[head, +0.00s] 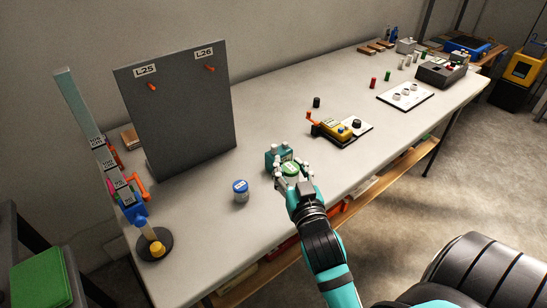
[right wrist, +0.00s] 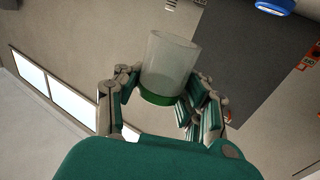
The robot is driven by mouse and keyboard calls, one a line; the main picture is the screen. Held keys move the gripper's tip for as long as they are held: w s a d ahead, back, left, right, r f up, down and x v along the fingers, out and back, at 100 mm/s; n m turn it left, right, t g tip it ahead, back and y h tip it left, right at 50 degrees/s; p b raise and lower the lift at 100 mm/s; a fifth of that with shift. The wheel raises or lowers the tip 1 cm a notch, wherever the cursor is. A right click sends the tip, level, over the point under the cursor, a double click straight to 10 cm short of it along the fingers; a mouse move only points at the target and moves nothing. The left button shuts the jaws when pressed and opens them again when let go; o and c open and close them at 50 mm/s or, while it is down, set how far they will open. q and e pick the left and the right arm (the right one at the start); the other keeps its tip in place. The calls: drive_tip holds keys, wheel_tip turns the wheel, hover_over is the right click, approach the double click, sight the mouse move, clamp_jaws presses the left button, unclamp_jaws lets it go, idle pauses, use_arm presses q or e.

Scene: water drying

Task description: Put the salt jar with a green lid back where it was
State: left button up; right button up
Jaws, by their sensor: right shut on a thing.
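The salt jar with a green lid (head: 290,169) is in my right gripper (head: 287,163), over the front part of the white table. In the right wrist view, the clear, pale jar (right wrist: 168,62) with its green lid (right wrist: 160,98) sits between the fingers of my right gripper (right wrist: 165,85). The fingers are closed around it from both sides. In the head view the fingers partly cover the jar, and I cannot tell whether its base touches the table. My left gripper is not in view.
A jar with a blue lid (head: 240,191) stands to the left of my right gripper. A grey board (head: 180,110) with orange pegs stands behind. A yellow device (head: 337,128) is to the right. A height stand (head: 155,243) is at the left. Bare table lies between them.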

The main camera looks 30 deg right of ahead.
drive_tip(key=shift+w+d, duration=0.1)
drive_tip(key=shift+w, duration=0.2)
hover_over(274, 145)
drive_tip(key=s, duration=0.1)
drive_tip(key=shift+a+f+p, duration=0.2)
drive_tip(key=shift+f+p, duration=0.2)
drive_tip(key=shift+f, duration=0.25)
drive_tip(key=shift+w+d, duration=0.25)
drive_tip(key=shift+w, duration=0.25)
wheel_tip(274, 145, down, 3)
drive_tip(key=shift+r, duration=0.1)
drive_tip(key=shift+f, duration=0.2)
drive_tip(key=shift+f, duration=0.2)
drive_tip(key=o, duration=1.2)
